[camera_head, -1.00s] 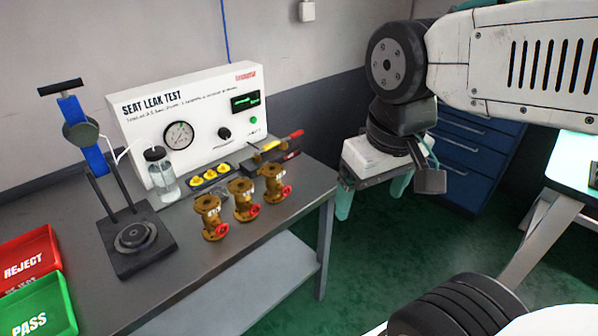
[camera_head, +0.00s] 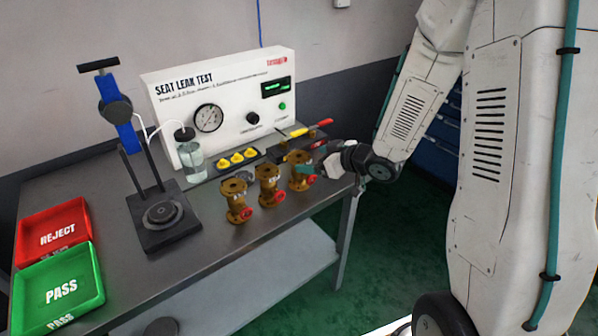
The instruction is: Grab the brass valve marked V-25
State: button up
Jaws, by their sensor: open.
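Three brass valves with red handwheels stand upright in a row on the grey bench: the left valve (camera_head: 235,201), the middle valve (camera_head: 267,186) and the right valve (camera_head: 298,171). Their white markings are too small to read, so I cannot tell which is V-25. My gripper (camera_head: 318,165) is open at the right end of the row, pointing left at the right valve.
The seat leak test panel (camera_head: 222,98) stands behind the valves, with a liquid bottle (camera_head: 190,158) and yellow parts (camera_head: 237,159) before it. A black clamp stand (camera_head: 163,214) is left. Red reject (camera_head: 54,232) and green pass (camera_head: 60,284) trays lie far left. The bench front (camera_head: 215,255) is clear.

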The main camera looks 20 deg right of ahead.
aim_at(294, 158)
jog(key=shift+a+f+y, duration=0.35)
jog(key=shift+a+y, duration=0.05)
jog(key=shift+a, duration=0.1)
jog(key=x, duration=0.7)
jog(key=shift+w+d+r, duration=0.1)
jog(key=shift+w+d, duration=0.1)
jog(key=shift+w, duration=0.25)
grip_shut()
